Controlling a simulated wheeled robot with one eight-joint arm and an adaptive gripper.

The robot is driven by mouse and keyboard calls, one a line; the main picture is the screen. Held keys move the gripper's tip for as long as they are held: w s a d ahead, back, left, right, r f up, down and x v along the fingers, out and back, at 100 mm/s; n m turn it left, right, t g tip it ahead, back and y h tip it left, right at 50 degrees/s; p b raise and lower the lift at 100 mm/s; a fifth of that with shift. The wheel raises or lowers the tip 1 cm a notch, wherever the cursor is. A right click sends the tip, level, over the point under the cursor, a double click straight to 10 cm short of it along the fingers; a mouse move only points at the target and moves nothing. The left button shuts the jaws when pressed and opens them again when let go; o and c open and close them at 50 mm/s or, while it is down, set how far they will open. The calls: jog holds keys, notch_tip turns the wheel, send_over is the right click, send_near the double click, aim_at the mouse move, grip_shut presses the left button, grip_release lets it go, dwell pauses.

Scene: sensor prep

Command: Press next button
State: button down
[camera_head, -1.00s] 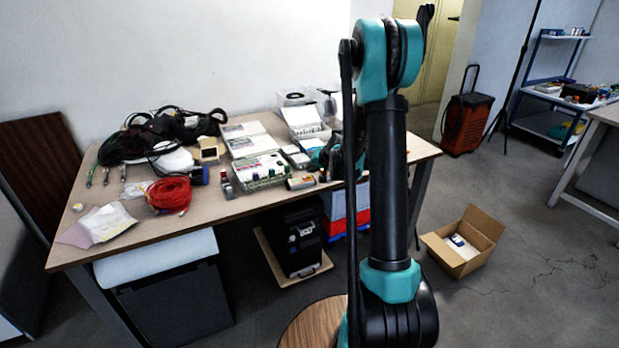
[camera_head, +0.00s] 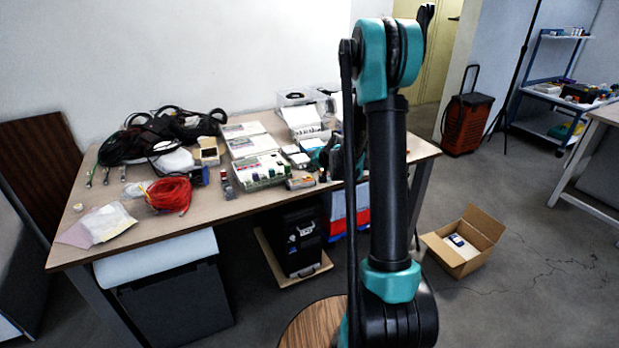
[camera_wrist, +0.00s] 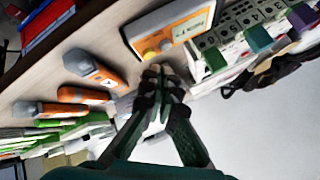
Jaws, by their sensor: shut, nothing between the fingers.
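In the wrist view a white and orange handheld device (camera_wrist: 178,28) lies on the table with a small lit display (camera_wrist: 188,30). A yellow round button (camera_wrist: 166,46) and a greyish round button (camera_wrist: 149,54) sit on its near end. Any labels on them are too small to read. My gripper (camera_wrist: 163,70) is shut and empty, its fingertips close to the buttons' end of the device. I cannot tell whether they touch it. In the head view my arm hides most of my gripper.
A green-edged terminal module (camera_wrist: 245,30) stands close on the right. In the head view the table (camera_head: 130,215) also holds red cable (camera_head: 169,195), black cables (camera_head: 165,130) and boxes.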

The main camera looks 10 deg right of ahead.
aim_at(311, 179)
jog(key=shift+f, duration=0.15)
jog(key=shift+f, duration=0.25)
jog(key=shift+f, duration=0.4)
dwell(0.9)
jog(key=shift+r, duration=0.8)
jog(key=shift+r, duration=2.5)
